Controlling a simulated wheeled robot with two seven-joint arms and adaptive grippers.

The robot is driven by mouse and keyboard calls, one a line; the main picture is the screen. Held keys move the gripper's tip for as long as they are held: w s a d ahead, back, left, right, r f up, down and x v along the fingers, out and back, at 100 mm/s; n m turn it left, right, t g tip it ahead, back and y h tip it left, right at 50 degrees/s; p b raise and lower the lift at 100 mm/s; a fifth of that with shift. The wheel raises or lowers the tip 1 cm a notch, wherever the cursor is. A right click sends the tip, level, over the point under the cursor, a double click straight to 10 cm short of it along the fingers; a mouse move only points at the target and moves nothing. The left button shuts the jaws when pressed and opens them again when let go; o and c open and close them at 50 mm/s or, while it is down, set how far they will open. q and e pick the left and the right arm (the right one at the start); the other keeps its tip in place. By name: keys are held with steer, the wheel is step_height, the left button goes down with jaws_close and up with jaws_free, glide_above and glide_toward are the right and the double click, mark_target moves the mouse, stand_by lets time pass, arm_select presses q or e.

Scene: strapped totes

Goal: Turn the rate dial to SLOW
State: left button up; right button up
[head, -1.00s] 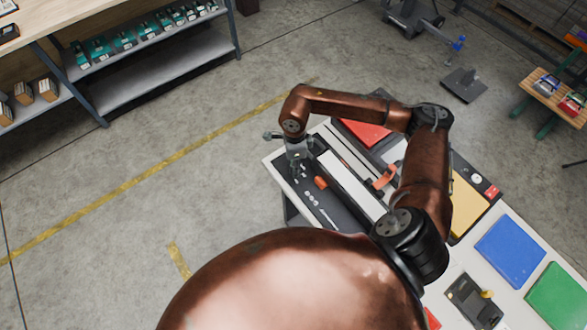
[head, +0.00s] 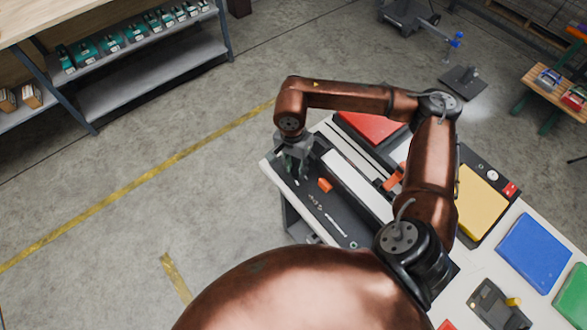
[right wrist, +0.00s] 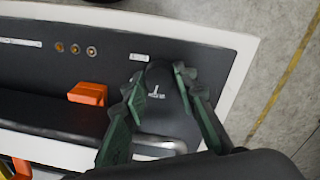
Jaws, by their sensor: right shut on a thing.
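In the head view my right gripper (head: 297,172) is over the panel's far left end and hides the dial. My left gripper is not in view.
An orange switch (right wrist: 88,94) stands on the panel beside the dial, near several small brass sockets (right wrist: 75,49). The machine sits on a white table (head: 470,262) with a red pad (head: 372,127), a yellow pad (head: 477,204) and a blue pad (head: 534,250).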

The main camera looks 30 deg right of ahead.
mark_target(293, 170)
steer(key=shift+n+b, duration=0.6)
steer(key=shift+n, duration=0.4)
steer(key=shift+r, duration=0.1)
steer(key=o, duration=0.9)
steer(key=r, duration=1.2)
steer(key=shift+w+a, duration=0.25)
steer(key=shift+w, duration=0.05)
